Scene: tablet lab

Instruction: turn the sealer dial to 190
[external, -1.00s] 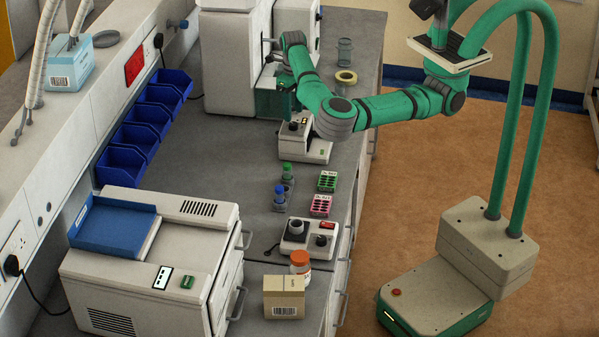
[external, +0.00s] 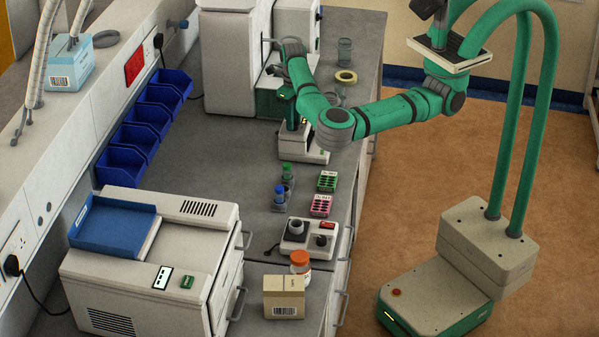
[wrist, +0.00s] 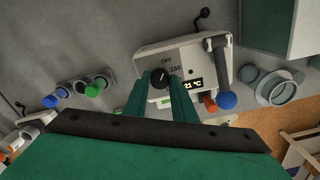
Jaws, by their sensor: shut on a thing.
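The sealer (wrist: 200,62) is a pale box on the bench, with a lever ending in a blue ball on its right side in the wrist view. Its dial (wrist: 160,77) is a round black knob with a light pointer line tilted up, near the printed marks OFF and 150. A small lit display (wrist: 193,85) shows a °C value, its digits partly unclear. My gripper (wrist: 160,85) is shut on the dial, with a green finger at each side. In the external view the sealer (external: 316,156) is partly hidden by my arm and gripper.
Capped blue and green tubes (wrist: 78,90) stand to the left of the sealer in the wrist view. In the external view, green and pink racks (external: 322,192) and a second device (external: 308,238) stand nearer the camera.

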